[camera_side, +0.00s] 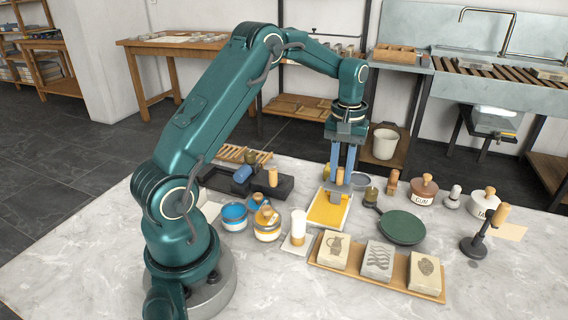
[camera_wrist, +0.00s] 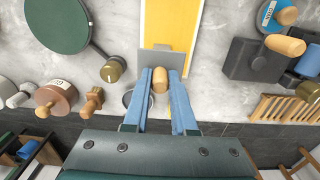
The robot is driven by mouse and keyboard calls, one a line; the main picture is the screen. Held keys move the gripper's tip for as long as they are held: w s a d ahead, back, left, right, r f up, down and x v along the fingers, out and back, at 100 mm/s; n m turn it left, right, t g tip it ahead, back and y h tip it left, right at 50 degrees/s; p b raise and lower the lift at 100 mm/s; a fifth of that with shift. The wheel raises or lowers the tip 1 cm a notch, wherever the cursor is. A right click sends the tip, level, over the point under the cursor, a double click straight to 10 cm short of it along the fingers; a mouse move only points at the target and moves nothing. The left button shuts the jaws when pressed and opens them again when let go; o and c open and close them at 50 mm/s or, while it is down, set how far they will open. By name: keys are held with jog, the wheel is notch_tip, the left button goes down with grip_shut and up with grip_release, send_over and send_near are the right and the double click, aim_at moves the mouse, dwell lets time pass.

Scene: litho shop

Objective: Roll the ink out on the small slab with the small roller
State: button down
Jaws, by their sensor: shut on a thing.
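A slab (camera_side: 328,208) with a pale border and a broad, even-looking yellow ink area lies on the marble top; it also shows at the top of the wrist view (camera_wrist: 168,22). My gripper (camera_side: 340,178) points down at the slab's far end, shut on the wooden handle (camera_wrist: 160,79) of a tool with a flat grey head (camera_wrist: 158,60). The grey head is over the slab's edge; I cannot tell if it touches. A blue roller (camera_side: 242,173) with a wooden handle (camera_side: 272,176) rests on a dark block left of the slab.
A dark green round plate (camera_side: 402,227) lies to the right. Several ink tins, one blue (camera_side: 234,216), stand to the left. A wooden tray (camera_side: 326,262) of printed stones lies in front. A black stand (camera_side: 474,246) is at far right. The front marble is clear.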

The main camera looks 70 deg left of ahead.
jog(key=shift+w+a, duration=0.25)
jog(key=shift+w, duration=0.05)
jog(key=shift+s+d, duration=1.4)
jog(key=shift+s+d+f, duration=0.1)
jog(key=shift+s+d, duration=2.1)
jog(key=shift+s, duration=0.1)
